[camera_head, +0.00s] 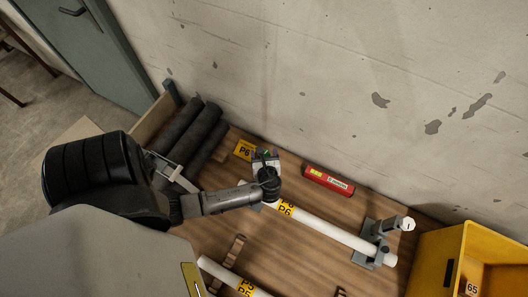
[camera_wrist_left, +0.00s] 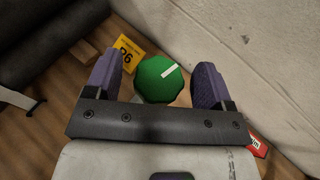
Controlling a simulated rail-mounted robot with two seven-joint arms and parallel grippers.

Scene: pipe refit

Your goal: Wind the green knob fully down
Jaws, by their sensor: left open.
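The green knob (camera_wrist_left: 157,80) with a white mark shows in the left wrist view, between the two fingers of my left gripper (camera_wrist_left: 157,86). The fingers are open, one on each side of the knob; I cannot tell whether either touches it. In the head view only a bit of the green knob (camera_head: 266,153) shows beside my left gripper (camera_head: 268,178), on the clamp at the left end of a white pipe (camera_head: 335,232). The pipe carries a yellow P6 label. My right gripper is not in view.
A clamp with a white knob (camera_head: 407,224) holds the pipe's right end. Dark rolls (camera_head: 183,127) lie left, a yellow bin (camera_head: 438,258) stands right. Another white pipe (camera_head: 221,272) lies in front.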

